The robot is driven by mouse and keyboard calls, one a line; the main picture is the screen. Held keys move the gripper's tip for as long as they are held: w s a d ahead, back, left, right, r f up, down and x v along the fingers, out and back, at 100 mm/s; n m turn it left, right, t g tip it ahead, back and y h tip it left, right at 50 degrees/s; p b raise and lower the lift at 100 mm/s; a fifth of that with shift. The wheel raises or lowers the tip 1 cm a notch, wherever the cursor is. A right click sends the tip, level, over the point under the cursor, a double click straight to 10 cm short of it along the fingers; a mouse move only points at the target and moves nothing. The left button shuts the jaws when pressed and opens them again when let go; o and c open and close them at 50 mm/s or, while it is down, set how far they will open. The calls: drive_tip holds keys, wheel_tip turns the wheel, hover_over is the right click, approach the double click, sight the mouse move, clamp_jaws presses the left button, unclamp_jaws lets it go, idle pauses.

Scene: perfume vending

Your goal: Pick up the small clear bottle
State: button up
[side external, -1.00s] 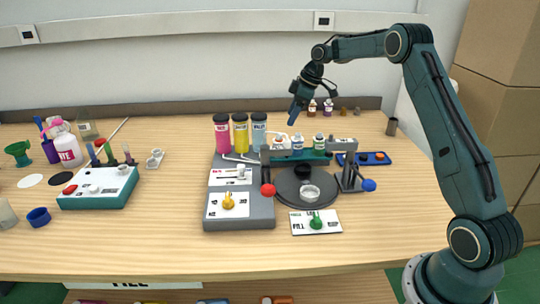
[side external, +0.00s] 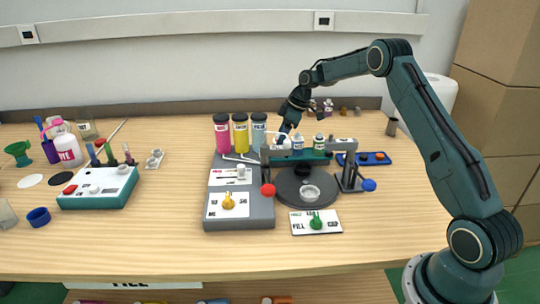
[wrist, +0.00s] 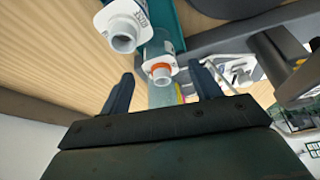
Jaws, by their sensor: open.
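My gripper (side external: 284,134) points down at the left end of the teal bottle rack (side external: 302,155), with its fingers apart. In the wrist view its fingertips (wrist: 163,73) lie on either side of a small pale bottle (wrist: 160,73) with an orange ring at its neck. They show no clear contact with it. A second white-topped bottle (wrist: 124,36) stands beside it in the rack. In the side view my fingers partly hide the left-end bottle; the bottles (side external: 298,140) and (side external: 319,141) show to the right. I cannot tell for certain which is the clear one.
Pink (side external: 222,134), yellow (side external: 240,133) and light-blue (side external: 259,131) cylinders stand close left of my gripper. A dark turntable (side external: 290,196) with a clear dish (side external: 311,192) is in front. A blue tray (side external: 364,158) lies right. The right front table is clear.

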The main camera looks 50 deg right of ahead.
drive_tip(key=shift+x, duration=2.15)
drive_tip(key=shift+a, duration=0.1)
drive_tip(key=c, duration=1.1)
drive_tip(key=shift+o, duration=0.2)
drive_tip(key=shift+r, duration=0.15)
wheel_tip(320, 180, up, 18)
drive_tip(key=shift+f, duration=0.2)
